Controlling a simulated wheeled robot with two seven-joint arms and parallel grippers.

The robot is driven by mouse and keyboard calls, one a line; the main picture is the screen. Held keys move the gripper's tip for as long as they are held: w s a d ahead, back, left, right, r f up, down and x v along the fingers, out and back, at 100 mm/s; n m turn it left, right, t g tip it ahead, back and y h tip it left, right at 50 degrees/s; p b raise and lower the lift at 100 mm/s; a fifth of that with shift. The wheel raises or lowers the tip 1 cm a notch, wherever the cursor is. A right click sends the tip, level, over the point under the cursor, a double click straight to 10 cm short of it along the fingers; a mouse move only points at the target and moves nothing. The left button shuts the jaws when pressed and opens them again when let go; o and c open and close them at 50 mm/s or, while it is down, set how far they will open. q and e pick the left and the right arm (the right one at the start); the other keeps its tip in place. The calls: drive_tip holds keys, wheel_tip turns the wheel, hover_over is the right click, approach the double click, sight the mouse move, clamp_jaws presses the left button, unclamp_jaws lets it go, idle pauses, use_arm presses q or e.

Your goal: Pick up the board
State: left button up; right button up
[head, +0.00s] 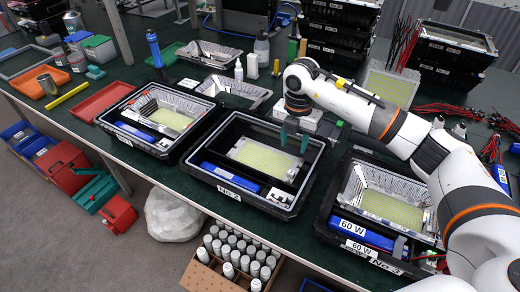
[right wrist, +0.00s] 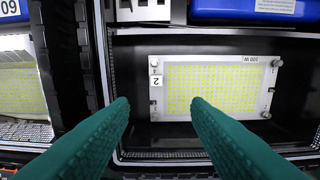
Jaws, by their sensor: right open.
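A yellow LED board (head: 265,158) with a pale frame lies flat in the black No 2 crate (head: 205,182) at the middle of the table. In the right wrist view the board (right wrist: 215,90) shows a "100 W" label and a "2" tag. My right gripper (head: 294,139) is open and empty, with its teal fingers pointing down above the right part of this crate. In the right wrist view the two fingertips (right wrist: 160,104) are apart, over the board's left end. I cannot tell the exact height. My left gripper is not in view.
Crates with silver housings and yellow boards stand at left (head: 170,120) and right (head: 390,210). A blue box (head: 230,178) lies in the No 2 crate's front. Bottles, stacked black crates and red wires crowd the back.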

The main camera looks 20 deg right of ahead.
hover_over(291, 174)
drive_tip(key=f, duration=0.4)
drive_tip(key=shift+s+f+p, duration=0.25)
drive_tip(key=shift+f+p, duration=0.1)
drive_tip(key=shift+f, duration=0.05)
drive_tip(key=f, duration=0.3)
drive_tip(key=f+p, duration=0.1)
drive_tip(key=f, duration=0.1)
drive_tip(key=shift+w, duration=0.25)
drive_tip(key=shift+f, duration=0.5)
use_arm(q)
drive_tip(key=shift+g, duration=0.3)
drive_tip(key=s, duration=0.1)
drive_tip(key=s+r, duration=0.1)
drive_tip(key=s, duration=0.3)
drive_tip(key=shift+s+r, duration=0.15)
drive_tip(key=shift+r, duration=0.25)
use_arm(e)
clamp_jaws()
